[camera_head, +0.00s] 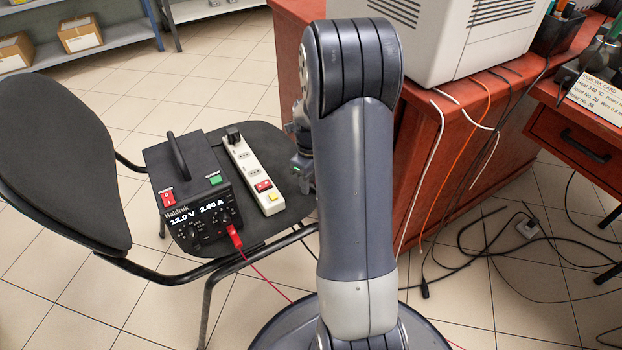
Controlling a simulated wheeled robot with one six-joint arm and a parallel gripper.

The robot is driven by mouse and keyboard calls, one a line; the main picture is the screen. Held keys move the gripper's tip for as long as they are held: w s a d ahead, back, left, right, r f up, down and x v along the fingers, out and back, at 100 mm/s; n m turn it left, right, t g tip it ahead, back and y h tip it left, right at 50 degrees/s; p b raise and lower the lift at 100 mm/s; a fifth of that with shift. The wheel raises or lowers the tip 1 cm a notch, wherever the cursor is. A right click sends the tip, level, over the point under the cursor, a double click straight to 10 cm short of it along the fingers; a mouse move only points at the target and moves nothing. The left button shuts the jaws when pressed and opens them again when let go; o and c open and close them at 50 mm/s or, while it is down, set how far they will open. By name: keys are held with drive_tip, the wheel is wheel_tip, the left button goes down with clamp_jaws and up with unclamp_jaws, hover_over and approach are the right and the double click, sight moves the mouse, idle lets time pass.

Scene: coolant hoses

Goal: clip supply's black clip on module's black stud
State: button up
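The supply (193,195) is a black box with a handle on top, standing on the chair seat. Its display reads 12.0 V and 2.00 A. A red plug (235,238) sits at its front right corner, with a red lead running down to the right behind my arm. I cannot make out the black clip, the module or its black stud. My gripper (302,167) is mostly hidden behind my upright arm, right of the power strip and above the seat's right side. Whether it is open or holds something does not show.
A white power strip (252,176) lies on the chair (62,160) beside the supply. A red-brown cabinet (437,120) carrying a pale machine (468,35) stands right of my arm. Loose cables (470,250) hang and lie on the floor at right. Tiled floor is clear at lower left.

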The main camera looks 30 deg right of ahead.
wheel_tip(320, 180, up, 10)
drive_tip(key=p, duration=0.4)
drive_tip(key=shift+r, duration=0.25)
wheel_tip(320, 180, down, 11)
drive_tip(key=b, duration=0.4)
drive_tip(key=shift+r+b, duration=0.15)
drive_tip(key=shift+b, duration=0.2)
wheel_tip(320, 180, up, 5)
drive_tip(key=p, duration=0.4)
drive_tip(key=shift+p, duration=0.4)
